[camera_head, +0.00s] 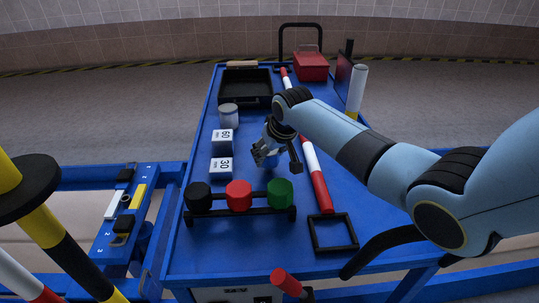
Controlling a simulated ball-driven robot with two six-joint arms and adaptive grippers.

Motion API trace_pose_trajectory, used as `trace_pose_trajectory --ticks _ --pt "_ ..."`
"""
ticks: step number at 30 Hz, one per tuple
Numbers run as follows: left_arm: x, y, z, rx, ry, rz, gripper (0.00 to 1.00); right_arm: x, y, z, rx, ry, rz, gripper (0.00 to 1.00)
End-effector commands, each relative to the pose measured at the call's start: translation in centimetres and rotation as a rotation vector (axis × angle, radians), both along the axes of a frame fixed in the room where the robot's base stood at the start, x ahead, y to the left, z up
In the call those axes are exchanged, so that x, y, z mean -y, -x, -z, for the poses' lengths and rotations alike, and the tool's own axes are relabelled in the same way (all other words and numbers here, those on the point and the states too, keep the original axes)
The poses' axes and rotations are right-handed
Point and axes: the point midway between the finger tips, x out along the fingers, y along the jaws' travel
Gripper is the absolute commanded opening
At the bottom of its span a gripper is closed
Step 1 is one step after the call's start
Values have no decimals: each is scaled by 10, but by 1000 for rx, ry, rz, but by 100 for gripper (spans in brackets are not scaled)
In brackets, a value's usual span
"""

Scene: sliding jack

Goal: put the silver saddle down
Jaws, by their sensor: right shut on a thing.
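My right gripper (270,153) reaches in from the right over the middle of the blue cart top (345,180). It is shut on a small grey, silvery piece, the silver saddle (259,154), which is mostly hidden by the fingers. The gripper is right of the white blocks marked 60 (222,140) and 30 (221,168). I cannot tell how high the saddle is above the cart top. My left gripper is not in view.
A rack with black, red and green cylinders (239,195) stands in front. A red-white bar (316,175) lies to the right. A black square frame (332,233) is at front right. A grey canister (228,116), black tray (246,88) and red toolbox (311,67) are farther back.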

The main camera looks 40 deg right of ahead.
Motion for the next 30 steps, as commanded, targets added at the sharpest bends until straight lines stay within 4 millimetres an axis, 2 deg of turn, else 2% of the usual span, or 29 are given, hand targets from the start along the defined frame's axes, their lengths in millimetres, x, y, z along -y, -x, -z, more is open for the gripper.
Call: trace_pose_trajectory --ticks 8,9,14,23,26,30 --pt "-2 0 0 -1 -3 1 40 0 -1 0 3 0 0 8" --pt "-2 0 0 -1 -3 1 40 0 0 1 -1 0 0 55" --pt "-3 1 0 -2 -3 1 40 0 0 1 -1 0 0 75" --pt "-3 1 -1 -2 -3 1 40 0 0 -1 0 0 0 75" --pt "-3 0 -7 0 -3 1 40 -1 5 -11 0 0 -1 75" --pt "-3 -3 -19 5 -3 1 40 -3 17 -38 3 1 -2 75"
